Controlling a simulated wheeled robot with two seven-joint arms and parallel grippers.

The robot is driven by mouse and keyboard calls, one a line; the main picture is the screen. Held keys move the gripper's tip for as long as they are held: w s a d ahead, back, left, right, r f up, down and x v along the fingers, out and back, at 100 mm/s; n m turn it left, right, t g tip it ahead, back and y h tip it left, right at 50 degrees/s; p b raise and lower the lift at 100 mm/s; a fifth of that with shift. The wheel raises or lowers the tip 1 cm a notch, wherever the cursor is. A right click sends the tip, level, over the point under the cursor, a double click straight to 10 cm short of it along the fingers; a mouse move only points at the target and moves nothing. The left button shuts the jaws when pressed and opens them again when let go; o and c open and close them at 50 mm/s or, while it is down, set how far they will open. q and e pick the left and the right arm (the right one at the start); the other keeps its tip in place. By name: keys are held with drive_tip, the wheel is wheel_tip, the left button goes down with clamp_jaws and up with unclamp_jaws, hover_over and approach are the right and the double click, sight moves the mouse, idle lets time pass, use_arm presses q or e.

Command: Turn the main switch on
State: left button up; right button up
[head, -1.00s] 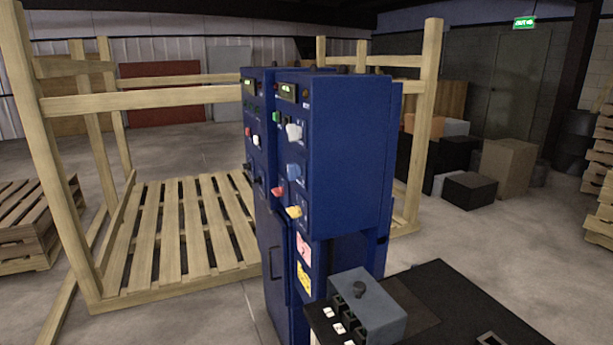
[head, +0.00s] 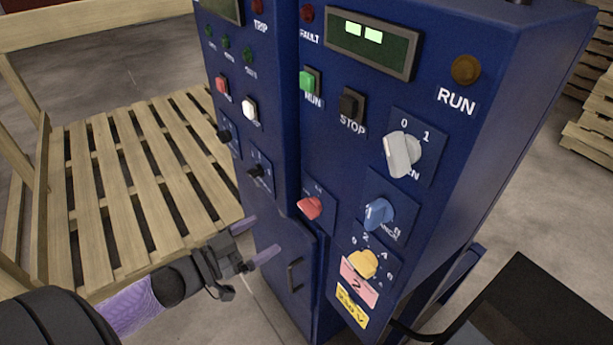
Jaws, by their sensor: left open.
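The blue control cabinet (head: 470,160) fills the middle and right of the head view. Its front carries a white-grey rotary knob (head: 401,154) with marks 0 and 1, a red knob (head: 309,208), a blue knob (head: 377,213) and a yellow knob (head: 363,263). I cannot read which one is the main switch. My left gripper (head: 262,238) is at the lower left, its purple fingers apart and empty. It appears left of and below the red knob, with no visible contact. My right gripper is out of view.
Green (head: 308,81) and black (head: 351,107) push buttons sit above the knobs. A lit display (head: 370,44) is at the top. A wooden pallet frame (head: 140,190) stands at the left. A black surface (head: 530,310) is at the lower right.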

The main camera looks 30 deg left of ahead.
sight(304, 211)
use_arm(q)
drive_tip(key=x, duration=0.3)
drive_tip(key=b+x, duration=0.1)
drive_tip(key=x, duration=0.6)
drive_tip(key=shift+w+d+r+b, duration=0.1)
drive_tip(key=shift+d+r+b, duration=0.05)
drive_tip(key=shift+r+b, duration=0.25)
drive_tip(key=c, duration=1.2)
